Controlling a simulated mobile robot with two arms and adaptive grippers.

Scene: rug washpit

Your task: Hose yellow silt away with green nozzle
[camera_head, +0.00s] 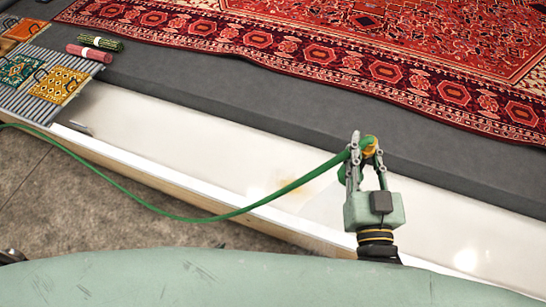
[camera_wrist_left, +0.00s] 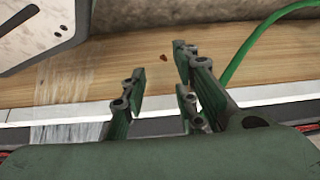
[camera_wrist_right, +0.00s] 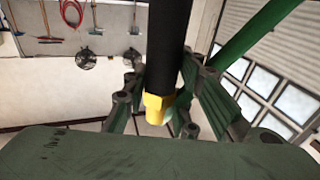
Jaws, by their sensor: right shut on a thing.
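My right gripper (camera_head: 366,148) is shut on the green nozzle (camera_head: 371,147), above the white trough. In the right wrist view the nozzle shows a black barrel and a yellow fitting (camera_wrist_right: 158,108) between the fingers. A green hose (camera_head: 190,217) runs from it, sagging across the trough's near edge to the left. The yellow silt (camera_head: 287,194) is a faint yellowish patch on the trough floor, left of the right gripper. A paler wedge lies beside it; I cannot tell whether it is water. My left gripper (camera_wrist_left: 158,68) is open and empty, seen only in its wrist view.
The long white trough (camera_head: 190,130) has a wooden near wall. Beyond it, a patterned red rug (camera_head: 400,45) lies on a dark grey floor.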

